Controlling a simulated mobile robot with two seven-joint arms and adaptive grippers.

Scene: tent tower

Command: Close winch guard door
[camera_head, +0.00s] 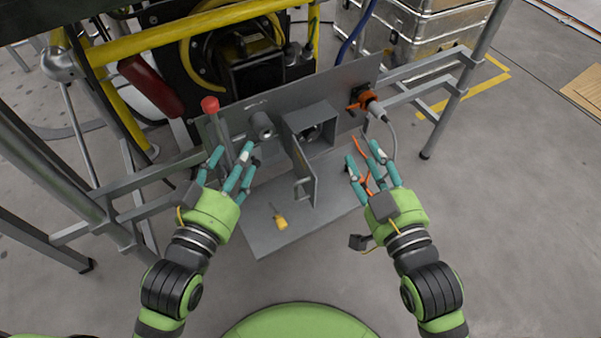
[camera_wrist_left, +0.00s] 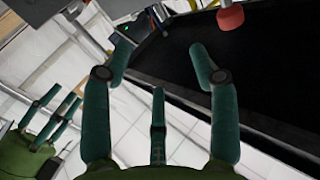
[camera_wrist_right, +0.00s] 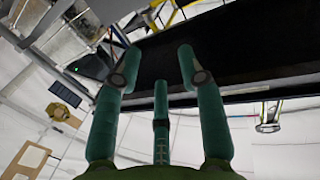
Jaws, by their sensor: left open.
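The winch guard door (camera_head: 304,176) is a grey panel with a handle on its face. It stands open, swung out toward me from the grey box (camera_head: 318,118) on the upright plate, and the box's inside partly shows. My left gripper (camera_head: 230,166) is open and empty, left of the door and apart from it. It also shows in the left wrist view (camera_wrist_left: 160,70), its fingers spread. My right gripper (camera_head: 364,160) is open and empty, right of the door and apart from it. Its spread fingers show in the right wrist view (camera_wrist_right: 155,70).
A red-knobbed lever (camera_head: 210,105) stands beside my left gripper. A grey round fitting (camera_head: 262,126) sits left of the box. An orange connector (camera_head: 362,100) with a grey cable is at the right. A yellow tag-like item (camera_head: 279,221) lies on the grey base plate (camera_head: 262,240). Metal rails flank both sides.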

